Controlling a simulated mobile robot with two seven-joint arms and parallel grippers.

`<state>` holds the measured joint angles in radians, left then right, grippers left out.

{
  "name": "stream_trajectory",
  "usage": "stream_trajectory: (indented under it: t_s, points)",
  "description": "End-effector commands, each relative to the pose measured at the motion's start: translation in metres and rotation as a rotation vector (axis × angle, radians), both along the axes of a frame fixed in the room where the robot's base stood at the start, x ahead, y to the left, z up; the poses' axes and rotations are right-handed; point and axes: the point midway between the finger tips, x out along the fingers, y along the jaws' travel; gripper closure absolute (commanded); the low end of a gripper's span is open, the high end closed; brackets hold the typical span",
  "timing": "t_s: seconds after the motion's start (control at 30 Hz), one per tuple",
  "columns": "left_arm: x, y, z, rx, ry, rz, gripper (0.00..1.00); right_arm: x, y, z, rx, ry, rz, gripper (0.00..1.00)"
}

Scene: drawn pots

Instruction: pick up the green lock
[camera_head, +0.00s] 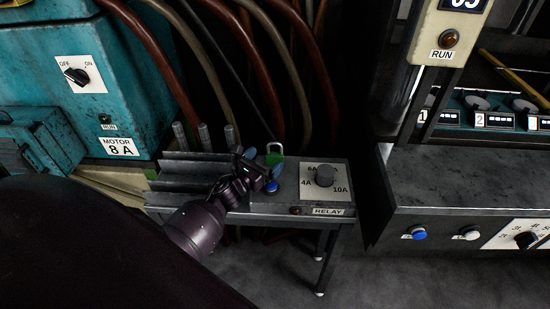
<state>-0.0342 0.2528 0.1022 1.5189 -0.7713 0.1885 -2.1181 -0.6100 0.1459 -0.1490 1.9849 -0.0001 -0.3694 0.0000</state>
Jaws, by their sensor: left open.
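The green lock (274,158) has a pale shackle and sits at the back of the small metal relay stand, left of the relay dial. My left gripper (262,168) is open over the stand, just in front of and left of the lock. Its fingers hide part of the lock's lower left side. I cannot tell whether a finger touches it. My right gripper is not in view.
The relay dial (324,176) stands right of the lock on the relay stand (338,210). Thick hoses (243,50) hang behind. A teal motor housing (62,70) is at left. A dark metal bench (470,180) with buttons is at right, past a gap.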

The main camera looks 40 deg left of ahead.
Motion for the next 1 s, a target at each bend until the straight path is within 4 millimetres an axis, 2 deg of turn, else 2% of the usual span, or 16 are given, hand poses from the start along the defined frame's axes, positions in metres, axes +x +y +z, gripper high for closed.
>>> stream_trajectory:
  t_s: [0.17, 0.5, 0.83, 1.0]
  points:
    - [0.010, -0.001, 0.000, -0.001, -0.001, 0.000, 0.04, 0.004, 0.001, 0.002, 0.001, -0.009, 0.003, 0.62]
    - [0.050, -0.004, -0.002, 0.000, 0.000, -0.001, 0.04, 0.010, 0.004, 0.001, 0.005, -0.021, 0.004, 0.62]
    - [0.056, -0.004, 0.000, 0.000, 0.000, 0.000, 0.04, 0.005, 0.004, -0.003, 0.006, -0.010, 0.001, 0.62]
    - [0.056, -0.004, 0.000, 0.000, 0.000, 0.000, 0.28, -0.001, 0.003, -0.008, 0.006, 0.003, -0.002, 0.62]
